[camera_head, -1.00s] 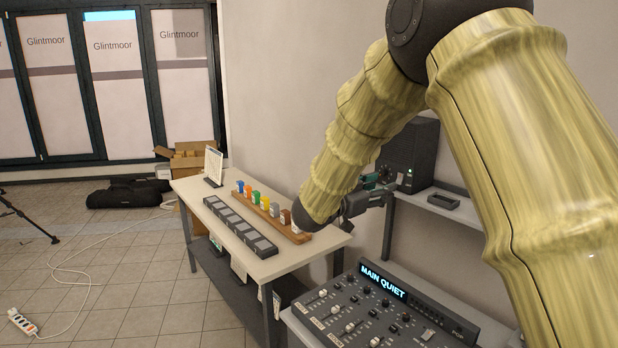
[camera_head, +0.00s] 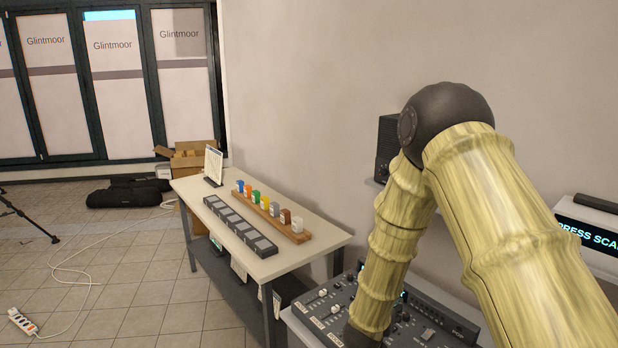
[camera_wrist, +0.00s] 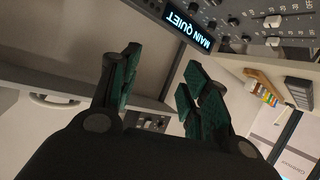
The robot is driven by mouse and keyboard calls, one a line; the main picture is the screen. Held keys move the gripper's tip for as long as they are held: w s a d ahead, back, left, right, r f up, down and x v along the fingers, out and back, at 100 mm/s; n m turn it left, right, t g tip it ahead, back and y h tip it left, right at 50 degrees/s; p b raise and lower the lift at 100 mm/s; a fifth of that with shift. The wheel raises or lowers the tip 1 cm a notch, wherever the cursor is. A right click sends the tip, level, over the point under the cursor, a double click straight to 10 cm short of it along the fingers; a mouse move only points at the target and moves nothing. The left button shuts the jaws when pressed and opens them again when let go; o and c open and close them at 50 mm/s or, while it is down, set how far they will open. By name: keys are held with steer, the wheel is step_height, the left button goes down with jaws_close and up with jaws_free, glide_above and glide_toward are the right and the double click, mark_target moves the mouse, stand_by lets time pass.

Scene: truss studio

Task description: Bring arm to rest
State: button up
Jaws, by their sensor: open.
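In the head view my arm bends down over the mixing console (camera_head: 330,310), and the arm's lower end hides part of the console; the gripper itself is out of sight there. In the wrist view the console (camera_wrist: 240,20) with its lit "MAIN QUIET" display (camera_wrist: 187,27) lies beyond the fingers, at the top right.
A side table (camera_head: 290,258) holds a wooden rack (camera_head: 270,213) of several coloured pieces, a dark slotted tray (camera_head: 238,227) and an upright card (camera_head: 213,164). A dark box (camera_head: 388,150) stands behind my arm. A screen (camera_head: 590,235) is at the right.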

steer(key=s+f+n+g+y, duration=0.2)
steer(key=s+f+g+y, duration=0.1)
steer(key=s+f, duration=1.15)
steer(key=s+f+n+g+y, duration=0.1)
steer(key=s+f+g, duration=0.25)
steer(key=s, duration=0.85)
steer(key=s+f+g+y, duration=0.2)
steer(key=s+f, duration=0.3)
steer(key=s, duration=0.6)
steer(key=s+f+n+g+y, duration=0.1)
steer(key=s+f+g, duration=0.25)
steer(key=s, duration=0.85)
step_height(320, 180, down, 13)
steer(key=b, duration=1.2)
steer(key=shift+w+d+t+b, duration=0.3)
steer(key=shift+w+d+b, duration=0.1)
steer(key=shift+w, duration=0.05)
steer(key=shift+r, duration=0.15)
